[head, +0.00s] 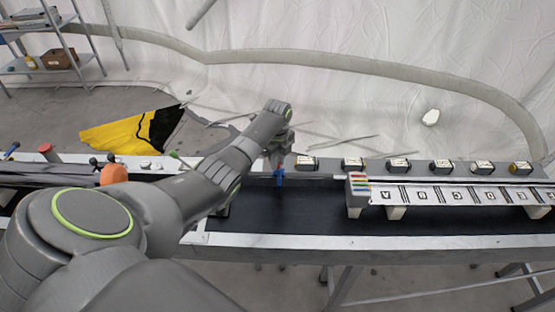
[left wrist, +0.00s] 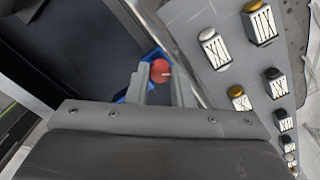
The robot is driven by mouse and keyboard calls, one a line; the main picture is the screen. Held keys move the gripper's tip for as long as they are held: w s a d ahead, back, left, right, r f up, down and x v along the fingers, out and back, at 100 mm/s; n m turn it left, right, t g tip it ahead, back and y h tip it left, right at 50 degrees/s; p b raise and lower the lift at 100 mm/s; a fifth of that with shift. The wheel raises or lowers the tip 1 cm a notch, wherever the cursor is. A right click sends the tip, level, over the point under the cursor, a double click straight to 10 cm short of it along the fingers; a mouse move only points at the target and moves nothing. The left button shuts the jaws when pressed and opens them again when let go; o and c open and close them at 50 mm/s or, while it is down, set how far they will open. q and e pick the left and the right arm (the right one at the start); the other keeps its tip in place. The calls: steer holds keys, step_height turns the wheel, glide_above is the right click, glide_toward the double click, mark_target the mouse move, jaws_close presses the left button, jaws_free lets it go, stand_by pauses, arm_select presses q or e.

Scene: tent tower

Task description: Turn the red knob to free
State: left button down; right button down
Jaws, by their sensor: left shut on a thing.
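The red knob (left wrist: 160,71) shows in the left wrist view between the two fingers of my left gripper (left wrist: 157,77). The gripper is shut on it. A blue part (left wrist: 150,57) lies around and behind the knob, partly covered by the fingers. The red knob is hidden there by the gripper. Any marking for the free position is too small or hidden to read. My right gripper is in neither view.
A row of labelled small blocks (head: 397,163) stands along the rail behind the belt. A white panel (head: 450,195) with lettered tiles stands to the right. An orange round thing (head: 113,175) and a red-topped piece (head: 45,148) are at the left. The belt (head: 300,217) in front is mostly clear.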

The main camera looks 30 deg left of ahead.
arm_select(q)
steer(key=shift+r, duration=0.1)
steer(key=c, duration=1.3)
jaws_free()
steer(key=shift+r+p, duration=0.5)
steer(key=shift+r, duration=8.2)
